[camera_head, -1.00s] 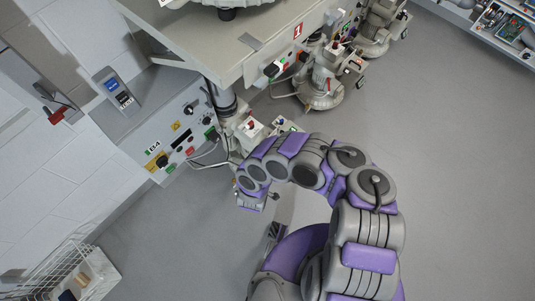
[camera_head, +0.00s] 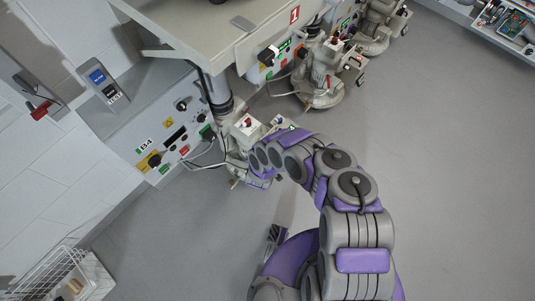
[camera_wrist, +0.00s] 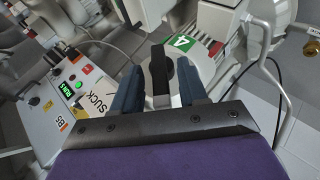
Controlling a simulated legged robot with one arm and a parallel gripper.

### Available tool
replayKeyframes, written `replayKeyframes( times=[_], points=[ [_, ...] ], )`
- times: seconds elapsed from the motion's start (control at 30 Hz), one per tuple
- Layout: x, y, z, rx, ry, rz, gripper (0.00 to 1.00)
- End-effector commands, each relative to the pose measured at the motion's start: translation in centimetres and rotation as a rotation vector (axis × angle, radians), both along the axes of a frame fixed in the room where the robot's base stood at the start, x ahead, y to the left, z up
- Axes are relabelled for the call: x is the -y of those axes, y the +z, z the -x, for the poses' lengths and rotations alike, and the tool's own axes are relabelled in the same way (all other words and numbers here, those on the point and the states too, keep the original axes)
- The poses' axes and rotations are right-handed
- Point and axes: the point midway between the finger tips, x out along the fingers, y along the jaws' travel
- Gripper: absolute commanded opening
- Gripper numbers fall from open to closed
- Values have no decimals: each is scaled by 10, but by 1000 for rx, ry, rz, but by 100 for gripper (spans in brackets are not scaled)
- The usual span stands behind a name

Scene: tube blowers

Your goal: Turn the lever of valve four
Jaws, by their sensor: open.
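In the wrist view a black lever (camera_wrist: 159,76) stands upright in the picture on a pale round valve body, beside a green and white label (camera_wrist: 181,43) reading 4. My gripper (camera_wrist: 158,82) is open, with one blue finger on each side of the lever. A gap shows on the left of the lever; on the right the finger is very close, and I cannot tell if it touches. In the head view my arm's end is low beside the pale pump unit (camera_head: 246,126), and the lever is hidden or too small to make out there.
A grey panel marked B4 (camera_head: 148,149) with knobs and buttons stands left of my arm. A metal table (camera_head: 200,35) overhangs behind. More pump units (camera_head: 322,80) stand to the right. A pipe (camera_wrist: 267,50) runs right of the label. The floor on the right is clear.

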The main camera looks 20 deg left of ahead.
Motion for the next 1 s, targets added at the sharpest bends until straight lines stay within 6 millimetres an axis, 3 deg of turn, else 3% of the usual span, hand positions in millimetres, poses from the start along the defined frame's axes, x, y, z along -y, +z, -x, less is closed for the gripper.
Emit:
replayKeyframes(
  times=[0.2,0.57,0.93,1.0],
  points=[
    [-3,-13,-11,-1,2,2,43],
    [-2,-14,-15,0,1,1,43],
    [-2,-14,-14,-1,2,2,8],
    [-2,-14,-14,-1,2,2,6]
  ],
)
